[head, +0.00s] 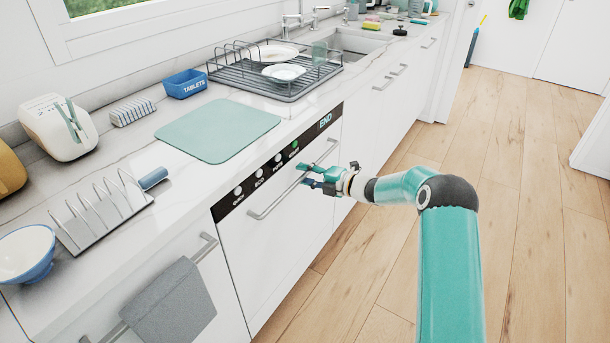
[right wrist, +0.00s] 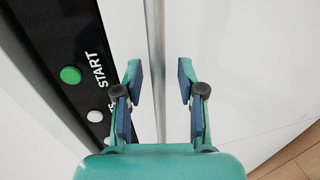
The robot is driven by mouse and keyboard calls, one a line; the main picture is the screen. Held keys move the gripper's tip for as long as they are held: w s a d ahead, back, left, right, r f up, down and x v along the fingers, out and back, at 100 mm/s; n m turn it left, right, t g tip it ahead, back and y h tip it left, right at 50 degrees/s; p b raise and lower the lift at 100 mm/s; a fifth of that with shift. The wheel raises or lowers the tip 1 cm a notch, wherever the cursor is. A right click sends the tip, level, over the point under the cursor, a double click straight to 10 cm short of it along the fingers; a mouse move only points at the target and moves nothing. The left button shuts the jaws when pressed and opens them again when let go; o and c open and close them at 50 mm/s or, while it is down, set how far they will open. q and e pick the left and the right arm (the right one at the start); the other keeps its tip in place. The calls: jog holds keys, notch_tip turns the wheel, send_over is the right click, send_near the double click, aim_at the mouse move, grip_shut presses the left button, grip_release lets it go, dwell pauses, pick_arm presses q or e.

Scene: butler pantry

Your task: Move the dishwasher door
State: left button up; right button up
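The dishwasher door (head: 268,238) is a white front below the counter, upright and shut. A black control strip (head: 262,176) with several round buttons runs along its top. A long metal bar handle (head: 285,192) crosses the door below the strip. My right gripper (head: 304,175) is at the right part of this handle. In the right wrist view the two fingers (right wrist: 160,82) are open and apart, and the handle bar (right wrist: 155,60) runs lengthwise between them, with gaps on both sides. I cannot tell whether the bar is at fingertip depth. My left gripper is not in view.
A grey towel (head: 172,305) hangs on the neighbouring handle at the left. The counter above holds a green mat (head: 218,130), a dish rack (head: 272,75), a toast rack (head: 98,212) and a bowl (head: 26,254). The wooden floor (head: 520,220) at the right is clear.

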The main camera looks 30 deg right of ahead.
jog(key=shift+w, duration=0.15)
jog(key=shift+c, duration=0.2)
grip_shut()
jog(key=shift+f, duration=0.1)
